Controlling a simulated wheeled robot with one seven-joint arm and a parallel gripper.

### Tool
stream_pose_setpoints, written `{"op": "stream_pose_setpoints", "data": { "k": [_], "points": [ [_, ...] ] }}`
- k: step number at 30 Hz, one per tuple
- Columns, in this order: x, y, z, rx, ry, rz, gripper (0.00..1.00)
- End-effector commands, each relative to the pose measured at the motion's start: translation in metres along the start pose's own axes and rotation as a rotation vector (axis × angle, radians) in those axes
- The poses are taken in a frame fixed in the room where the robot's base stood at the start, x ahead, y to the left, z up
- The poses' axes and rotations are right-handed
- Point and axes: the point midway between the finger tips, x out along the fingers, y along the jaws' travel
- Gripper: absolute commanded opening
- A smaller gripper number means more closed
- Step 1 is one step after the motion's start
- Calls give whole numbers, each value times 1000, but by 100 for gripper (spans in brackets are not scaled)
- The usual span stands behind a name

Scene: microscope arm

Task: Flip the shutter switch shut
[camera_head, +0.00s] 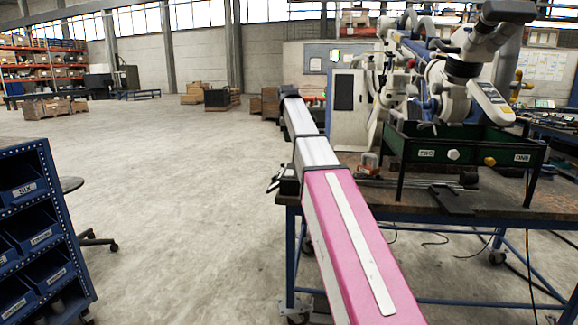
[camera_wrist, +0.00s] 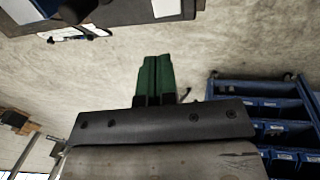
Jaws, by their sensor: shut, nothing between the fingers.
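A large white and grey microscope-like device (camera_head: 470,70) on a jointed arm stands over the bench at the right in the head view. I cannot make out the shutter switch in either view. My gripper (camera_wrist: 154,58) shows in the wrist view as two green fingers pressed together, shut and empty, with bare floor behind them. No part of the device is near the fingers there. In the head view my pink and grey arm reaches forward along the bench's left side, and my fingers cannot be made out.
A dark workbench (camera_head: 475,207) with blue legs fills the right. On it stands a green box frame (camera_head: 470,143) with labels, a white knob and a yellow knob. A blue bin rack (camera_head: 45,225) stands at the left; bins also show in the wrist view (camera_wrist: 270,105). Concrete floor between is open.

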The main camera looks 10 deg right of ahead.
Motion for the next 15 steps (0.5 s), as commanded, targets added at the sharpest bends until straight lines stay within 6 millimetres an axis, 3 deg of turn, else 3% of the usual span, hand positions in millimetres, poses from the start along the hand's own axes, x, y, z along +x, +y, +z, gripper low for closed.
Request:
{"op": "stream_pose_setpoints", "data": {
  "k": [9,15],
  "points": [
    [3,0,0,0,0,0,0],
    [25,-1,0,1,0,-2,0]
  ]
}}
